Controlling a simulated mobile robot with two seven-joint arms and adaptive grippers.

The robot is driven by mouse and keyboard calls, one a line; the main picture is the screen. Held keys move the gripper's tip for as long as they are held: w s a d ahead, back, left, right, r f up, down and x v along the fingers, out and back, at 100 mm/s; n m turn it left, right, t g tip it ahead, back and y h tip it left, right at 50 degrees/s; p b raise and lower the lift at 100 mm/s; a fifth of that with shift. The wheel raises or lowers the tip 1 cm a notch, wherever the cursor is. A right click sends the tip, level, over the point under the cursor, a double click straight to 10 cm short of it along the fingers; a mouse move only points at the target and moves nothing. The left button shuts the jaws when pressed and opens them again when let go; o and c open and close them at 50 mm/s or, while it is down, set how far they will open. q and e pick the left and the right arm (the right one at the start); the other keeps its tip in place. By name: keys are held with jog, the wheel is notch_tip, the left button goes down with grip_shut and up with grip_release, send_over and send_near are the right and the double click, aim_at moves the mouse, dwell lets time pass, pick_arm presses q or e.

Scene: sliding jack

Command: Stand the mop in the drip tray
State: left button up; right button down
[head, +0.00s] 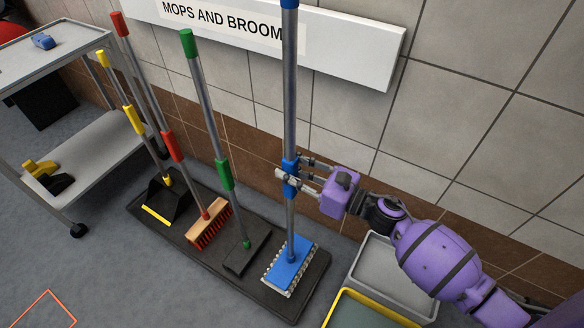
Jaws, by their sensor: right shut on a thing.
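The mop has a blue head with a pale fringe (290,265), a grey pole and blue grips, and stands nearly upright. My right gripper (286,181) is shut on the blue grip partway up its pole. The pole's top is cut off by the picture's edge. The drip tray (309,282) is a long dark tray on the floor along the wall. The mop head is over its right end, and I cannot tell whether it touches the tray. My left gripper is not in view.
A black dustpan (167,204), a red-bristled broom (208,225) and a green-handled squeegee (247,254) stand in the tray left of the mop. A grey trolley (95,155) is at left. A grey bin (383,270) and a yellow-rimmed one (362,311) are at right. A sign board (350,45) hangs behind.

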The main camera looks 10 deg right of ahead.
aim_at(291, 202)
notch_tip(291, 202, down, 11)
jog(key=b, duration=0.9)
jog(key=shift+f+b, duration=0.65)
jog(key=shift+f, duration=0.2)
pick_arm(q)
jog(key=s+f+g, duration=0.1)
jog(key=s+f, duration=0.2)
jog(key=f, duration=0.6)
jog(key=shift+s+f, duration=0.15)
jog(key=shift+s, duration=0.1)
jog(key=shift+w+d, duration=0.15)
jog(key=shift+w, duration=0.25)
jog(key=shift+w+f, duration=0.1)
pick_arm(e)
jog(key=shift+f, duration=0.1)
pick_arm(q)
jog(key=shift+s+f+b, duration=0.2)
jog(key=shift+b, duration=0.25)
pick_arm(e)
jog(key=shift+f, duration=0.15)
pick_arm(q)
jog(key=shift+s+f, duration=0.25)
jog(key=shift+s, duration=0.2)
pick_arm(e)
jog(key=shift+f, duration=0.25)
